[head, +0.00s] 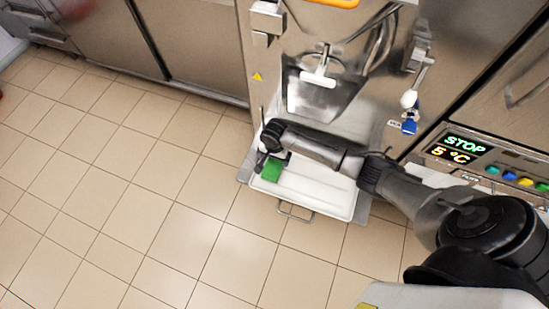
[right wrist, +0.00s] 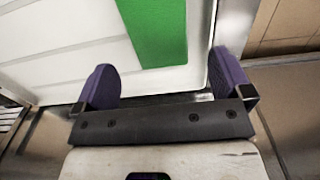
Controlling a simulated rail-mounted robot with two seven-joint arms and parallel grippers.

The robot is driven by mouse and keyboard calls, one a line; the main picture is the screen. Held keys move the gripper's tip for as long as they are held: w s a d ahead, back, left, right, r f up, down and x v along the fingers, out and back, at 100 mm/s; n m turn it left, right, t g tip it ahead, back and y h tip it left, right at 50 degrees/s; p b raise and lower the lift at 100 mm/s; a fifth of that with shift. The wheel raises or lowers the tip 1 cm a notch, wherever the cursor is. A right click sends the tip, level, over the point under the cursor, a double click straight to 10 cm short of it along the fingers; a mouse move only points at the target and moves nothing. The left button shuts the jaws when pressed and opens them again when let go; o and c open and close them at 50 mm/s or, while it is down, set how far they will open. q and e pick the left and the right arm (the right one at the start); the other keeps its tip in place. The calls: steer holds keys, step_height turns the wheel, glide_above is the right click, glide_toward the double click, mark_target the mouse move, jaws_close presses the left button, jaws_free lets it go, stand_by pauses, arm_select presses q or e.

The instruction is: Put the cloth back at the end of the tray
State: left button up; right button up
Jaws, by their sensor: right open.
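The green cloth (head: 272,170) lies at the left end of the white tray (head: 318,193). In the right wrist view the cloth (right wrist: 155,30) lies flat on the tray (right wrist: 75,62), just beyond the fingers. My right gripper (head: 263,160) is over the tray's left end, close to the cloth. In the right wrist view its two purple fingers (right wrist: 160,85) are wide apart with nothing between them. My left gripper is in neither view.
The batch freezer (head: 325,40) stands behind the tray, with its metal chute (head: 318,95) above it. A control panel showing STOP (head: 465,143) is at the right. A wire handle (head: 295,212) sticks out at the tray's front. The tiled floor (head: 130,200) to the left is clear.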

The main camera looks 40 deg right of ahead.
steer(key=shift+r, duration=1.05)
steer(key=s+a+r+n+t+y, duration=0.1)
steer(key=s+a+r+n+t, duration=0.1)
steer(key=s+a+n, duration=1.05)
steer(key=s+d+r+n+t, duration=0.1)
steer(key=s+d+r+n, duration=0.1)
steer(key=s+r, duration=0.7)
steer(key=s+d, duration=0.1)
steer(key=s, duration=0.4)
steer(key=shift+d+t+h, duration=0.2)
steer(key=shift+t+h, duration=0.1)
steer(key=shift+h, duration=0.1)
steer(key=shift+r, duration=0.1)
steer(key=shift+p, duration=0.3)
step_height(320, 180, up, 40)
steer(key=p, duration=3.9)
steer(key=shift+p, duration=0.35)
